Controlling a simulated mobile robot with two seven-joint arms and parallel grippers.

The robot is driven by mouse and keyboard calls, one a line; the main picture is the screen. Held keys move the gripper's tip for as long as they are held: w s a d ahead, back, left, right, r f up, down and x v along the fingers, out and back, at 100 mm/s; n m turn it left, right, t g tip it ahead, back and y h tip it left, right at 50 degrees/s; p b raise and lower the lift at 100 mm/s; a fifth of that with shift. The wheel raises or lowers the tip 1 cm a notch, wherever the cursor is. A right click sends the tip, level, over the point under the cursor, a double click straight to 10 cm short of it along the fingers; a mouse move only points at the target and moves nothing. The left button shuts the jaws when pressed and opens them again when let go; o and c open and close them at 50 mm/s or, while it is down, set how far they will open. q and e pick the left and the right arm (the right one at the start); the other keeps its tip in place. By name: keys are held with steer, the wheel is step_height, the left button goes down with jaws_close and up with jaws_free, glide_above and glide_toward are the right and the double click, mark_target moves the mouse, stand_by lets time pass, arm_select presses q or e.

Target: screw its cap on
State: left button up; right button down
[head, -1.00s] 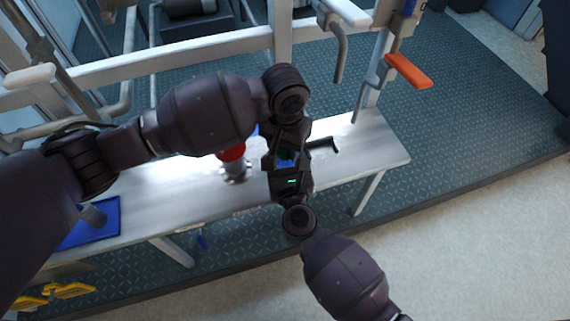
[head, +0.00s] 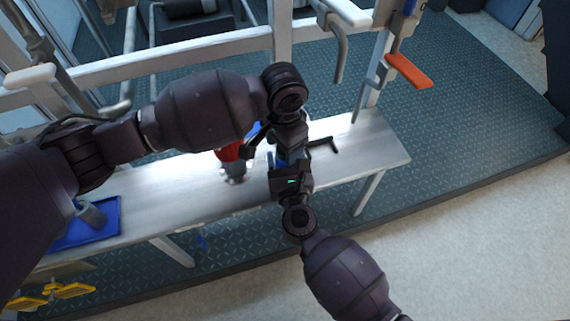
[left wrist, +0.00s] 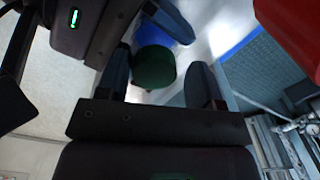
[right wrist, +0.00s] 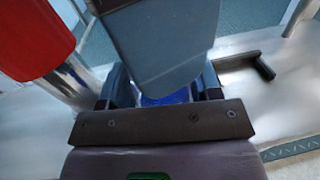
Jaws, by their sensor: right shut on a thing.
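The dark green cap (left wrist: 154,67) is between the fingers of my left gripper (left wrist: 160,88) in the left wrist view. That gripper is open, with a gap on each side of the cap. My right gripper (head: 289,168) is shut on a blue bottle, whose blue part (right wrist: 168,97) shows between its fingers in the right wrist view. In the head view, my left gripper (head: 277,143) is right above the right one. The arms hide most of the bottle, and I cannot tell whether the cap is seated or how tightly.
On the metal bench (head: 375,150), a red-topped metal fitting (head: 231,155) stands close left of the grippers. A black handle (head: 325,146) lies on their right. A blue tray (head: 92,228) is at the bench's left end. A frame with pipes runs behind; the bench's right end is clear.

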arm_select(q)
steer(key=shift+s+d, duration=0.35)
steer(key=shift+s, duration=0.05)
steer(key=shift+r, duration=0.2)
step_height(320, 180, up, 12)
steer(key=shift+w+a+f, duration=0.2)
steer(key=shift+w+a, duration=0.05)
steer(key=shift+w, duration=0.05)
arm_select(e)
steer(key=shift+c, duration=1.1)
jaws_free()
steer(key=s+d, duration=0.2)
steer(key=s, duration=0.8)
steer(key=shift+s, duration=0.3)
arm_select(q)
steer(key=shift+f, duration=0.1)
